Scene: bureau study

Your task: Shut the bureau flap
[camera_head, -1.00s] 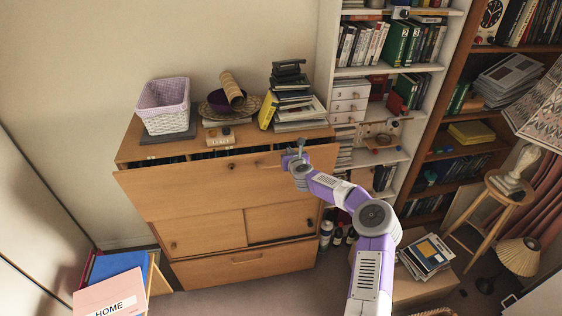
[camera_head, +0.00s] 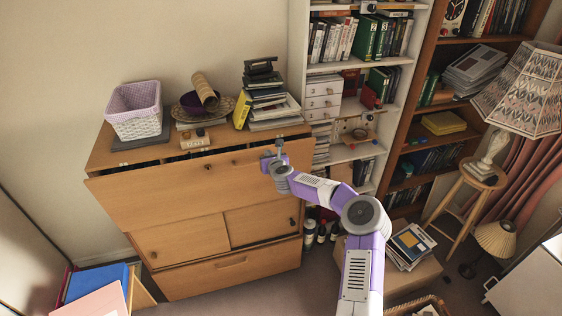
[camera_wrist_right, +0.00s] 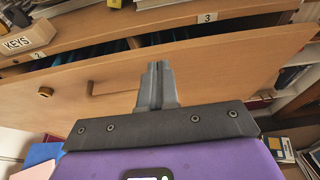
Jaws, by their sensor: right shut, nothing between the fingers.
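The wooden bureau flap (camera_head: 185,190) is raised close to the bureau front but leans outward, with a dark gap along its top edge. In the wrist view the flap (camera_wrist_right: 215,75) crosses the picture, and the compartments behind it show above its edge. My right gripper (camera_head: 279,146) is at the flap's upper right part. In the wrist view its shut, empty fingers (camera_wrist_right: 158,72) are in front of the flap's outer face; whether they touch it I cannot tell. A dark round knob (camera_wrist_right: 45,92) sits on the flap. My left gripper is out of view.
On the bureau top stand a white and lilac basket (camera_head: 135,112), a purple bowl (camera_head: 193,104) and stacked books (camera_head: 272,108). A KEYS box (camera_head: 195,141) sits by the gap. A white bookshelf (camera_head: 297,60) stands right; a lamp on a stool (camera_head: 478,172) is farther right.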

